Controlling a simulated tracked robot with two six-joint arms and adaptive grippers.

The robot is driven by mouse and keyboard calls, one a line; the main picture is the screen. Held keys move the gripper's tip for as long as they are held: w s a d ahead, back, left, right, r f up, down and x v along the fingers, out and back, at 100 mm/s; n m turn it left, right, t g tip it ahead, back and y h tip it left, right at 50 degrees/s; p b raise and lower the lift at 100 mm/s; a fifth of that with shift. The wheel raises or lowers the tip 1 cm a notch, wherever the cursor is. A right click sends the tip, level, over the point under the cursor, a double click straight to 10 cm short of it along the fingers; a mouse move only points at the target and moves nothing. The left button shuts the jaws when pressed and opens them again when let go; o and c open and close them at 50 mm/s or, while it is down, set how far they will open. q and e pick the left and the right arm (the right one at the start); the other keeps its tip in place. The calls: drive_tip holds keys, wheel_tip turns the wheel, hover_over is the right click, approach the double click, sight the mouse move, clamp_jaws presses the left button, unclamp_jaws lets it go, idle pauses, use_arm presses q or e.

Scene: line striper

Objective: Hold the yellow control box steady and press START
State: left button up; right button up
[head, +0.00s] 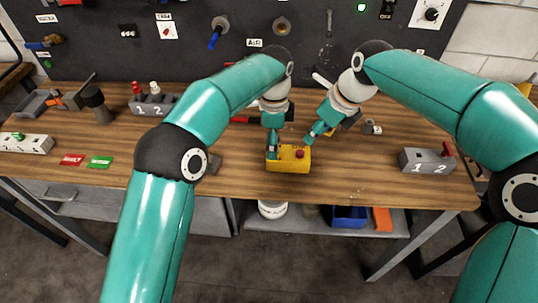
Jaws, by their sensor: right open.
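The yellow control box (290,165) sits near the front edge of the wooden workbench, in the middle of the head view. A red button shows on its right part. My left gripper (272,152) points down at the left part of the box and hides that part of its top. I cannot tell whether its fingers are open or shut, or whether they touch the box. My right gripper (309,138) is open, just above and behind the right part of the box, and looks empty. No START label is readable at this size.
A grey box marked 1 2 (426,162) with a red lever stands at the right. Another 1 2 box (153,105) stands at the back left.

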use_arm(q)
wheel_tip(320, 180, down, 7)
drive_tip(key=shift+r, duration=0.1)
idle(0.3)
drive_tip(key=c, duration=1.7)
drive_tip(key=shift+c, duration=0.2)
use_arm(e)
clamp_jaws()
